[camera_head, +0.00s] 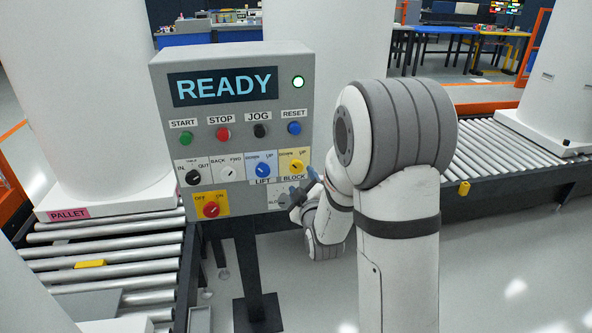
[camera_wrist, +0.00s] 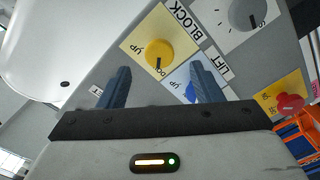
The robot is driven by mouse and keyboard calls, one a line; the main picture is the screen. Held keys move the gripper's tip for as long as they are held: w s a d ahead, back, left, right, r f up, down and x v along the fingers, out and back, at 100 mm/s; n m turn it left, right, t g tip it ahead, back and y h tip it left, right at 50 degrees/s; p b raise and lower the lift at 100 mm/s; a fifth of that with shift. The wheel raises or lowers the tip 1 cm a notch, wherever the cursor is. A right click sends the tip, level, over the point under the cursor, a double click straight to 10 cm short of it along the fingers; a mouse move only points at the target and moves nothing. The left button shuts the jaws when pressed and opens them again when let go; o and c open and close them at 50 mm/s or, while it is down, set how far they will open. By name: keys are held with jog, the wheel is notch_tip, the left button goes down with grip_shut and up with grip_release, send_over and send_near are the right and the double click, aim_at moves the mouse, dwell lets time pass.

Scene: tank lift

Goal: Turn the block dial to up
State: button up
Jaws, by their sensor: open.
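The block dial (camera_head: 297,167) is a round yellow knob on a pale yellow plate at the right of the control panel. In the wrist view, the block dial (camera_wrist: 158,52) lies ahead between my finger lines, with a dark mark toward the picture's bottom. My gripper (camera_head: 299,192) is open, just below the dial in the head view. The wrist view shows both blue fingers apart with nothing held, and I cannot tell whether they touch the panel.
The blue lift dial (camera_head: 262,169) is close beside the block dial, and the red off/on knob (camera_head: 211,209) is lower left. The panel's display (camera_head: 223,87) reads READY, with a lit green lamp (camera_head: 298,82). Roller conveyors (camera_head: 480,160) flank the panel.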

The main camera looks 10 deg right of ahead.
aim_at(297, 169)
jog(key=w+p, duration=0.1)
jog(key=w, duration=0.6)
jog(key=shift+w, duration=0.25)
jog(key=shift+c, duration=0.6)
